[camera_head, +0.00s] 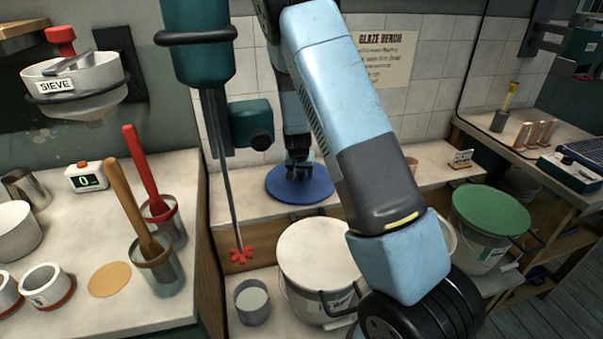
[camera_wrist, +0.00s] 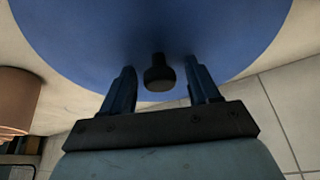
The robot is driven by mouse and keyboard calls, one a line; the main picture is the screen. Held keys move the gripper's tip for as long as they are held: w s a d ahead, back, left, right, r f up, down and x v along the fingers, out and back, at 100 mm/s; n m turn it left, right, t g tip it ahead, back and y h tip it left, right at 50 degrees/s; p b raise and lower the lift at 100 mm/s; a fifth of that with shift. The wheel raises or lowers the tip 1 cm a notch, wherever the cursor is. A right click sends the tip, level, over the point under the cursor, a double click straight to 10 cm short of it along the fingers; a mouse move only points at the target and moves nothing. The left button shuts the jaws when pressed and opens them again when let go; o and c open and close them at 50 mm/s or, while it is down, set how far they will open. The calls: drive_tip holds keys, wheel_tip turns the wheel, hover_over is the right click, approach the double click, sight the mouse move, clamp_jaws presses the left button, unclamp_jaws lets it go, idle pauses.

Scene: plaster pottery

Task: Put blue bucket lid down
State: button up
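The blue bucket lid (camera_head: 312,190) is a round disc that appears to lie flat on the pale ledge (camera_head: 240,199) at the back wall. My gripper (camera_head: 298,172) is right above its middle, pointing down. In the wrist view the lid (camera_wrist: 80,40) fills the top, with its dark knob (camera_wrist: 158,78) between the two fingers of my gripper (camera_wrist: 162,90). The fingers stand apart, with a gap on each side of the knob, so my gripper is open. My arm hides part of the lid's surroundings in the head view.
A white-lidded bucket (camera_head: 318,255) and a green-lidded bucket (camera_head: 490,212) stand below the ledge. A red-ended mixer rod (camera_head: 240,255) hangs left of the lid, above a small grey cup (camera_head: 252,302). A terracotta-coloured pot (camera_wrist: 18,95) is near the gripper.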

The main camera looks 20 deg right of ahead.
drive_tip(key=s+r+y, duration=0.1)
drive_tip(key=s+r, duration=0.3)
drive_tip(key=r, duration=0.3)
drive_tip(key=s+a+r, duration=0.1)
drive_tip(key=s+r, duration=0.3)
drive_tip(key=r, duration=0.3)
drive_tip(key=s+r+y, duration=0.1)
drive_tip(key=s+r, duration=0.3)
drive_tip(key=r, duration=0.4)
drive_tip(key=s+r+n, duration=0.1)
drive_tip(key=s+r, duration=0.4)
drive_tip(key=s, duration=0.4)
drive_tip(key=s+d+r+n+t, duration=0.1)
drive_tip(key=s+r, duration=0.4)
drive_tip(key=s, duration=0.5)
drive_tip(key=s+r+n, duration=0.2)
drive_tip(key=s+r, duration=0.2)
drive_tip(key=s, duration=0.6)
drive_tip(key=shift+d+r+t, duration=0.15)
drive_tip(key=shift+r+t, duration=0.15)
drive_tip(key=shift+r, duration=0.1)
